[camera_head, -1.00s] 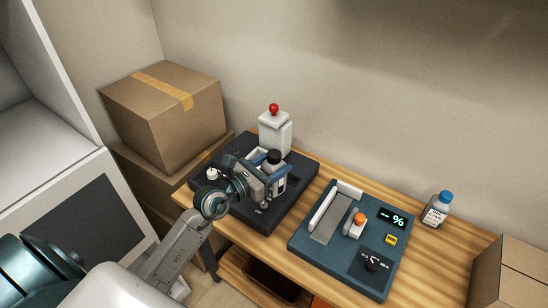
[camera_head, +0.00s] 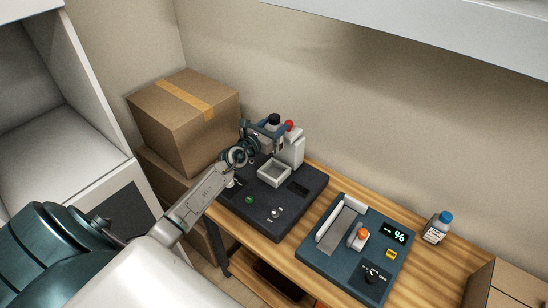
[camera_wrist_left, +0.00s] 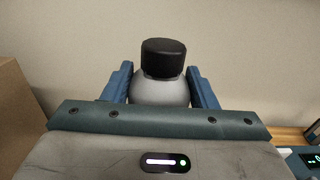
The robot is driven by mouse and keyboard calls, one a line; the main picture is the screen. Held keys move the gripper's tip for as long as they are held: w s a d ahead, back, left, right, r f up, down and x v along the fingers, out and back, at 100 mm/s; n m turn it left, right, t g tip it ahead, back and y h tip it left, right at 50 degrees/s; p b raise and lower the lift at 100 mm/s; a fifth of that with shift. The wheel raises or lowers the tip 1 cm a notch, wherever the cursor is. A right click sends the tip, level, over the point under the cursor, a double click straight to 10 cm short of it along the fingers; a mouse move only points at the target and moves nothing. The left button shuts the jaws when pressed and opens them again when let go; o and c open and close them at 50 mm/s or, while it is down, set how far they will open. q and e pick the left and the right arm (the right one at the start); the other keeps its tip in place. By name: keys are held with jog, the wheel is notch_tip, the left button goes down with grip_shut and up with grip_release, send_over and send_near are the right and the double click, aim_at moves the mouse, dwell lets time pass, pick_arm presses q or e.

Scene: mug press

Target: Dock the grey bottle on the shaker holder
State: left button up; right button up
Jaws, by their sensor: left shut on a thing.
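The grey bottle with a black cap (camera_head: 273,119) is held up by my left gripper (camera_head: 262,132), above the back of a dark machine base. In the left wrist view, the rounded grey bottle body (camera_wrist_left: 160,92) stands upright between the two blue fingers, which press on its sides. Its lower part is hidden by the gripper. A light square open holder (camera_head: 274,173), which looks like the shaker holder, is on the dark base (camera_head: 290,205), in front of and below the bottle. It looks empty. My right gripper is not in view.
A white block with a red knob (camera_head: 291,145) stands behind the holder, close to the gripper. A teal device with a display (camera_head: 350,245) sits to the right. A small blue-capped bottle (camera_head: 437,228) stands farther right. Cardboard boxes (camera_head: 185,125) are at left.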

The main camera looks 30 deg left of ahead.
pick_arm(q)
notch_tip(320, 180, down, 10)
jog(key=b, duration=0.8)
notch_tip(320, 180, down, 4)
jog(key=b, duration=0.3)
jog(key=shift+r, duration=0.15)
jog(key=o, duration=1.3)
jog(key=shift+s, duration=0.1)
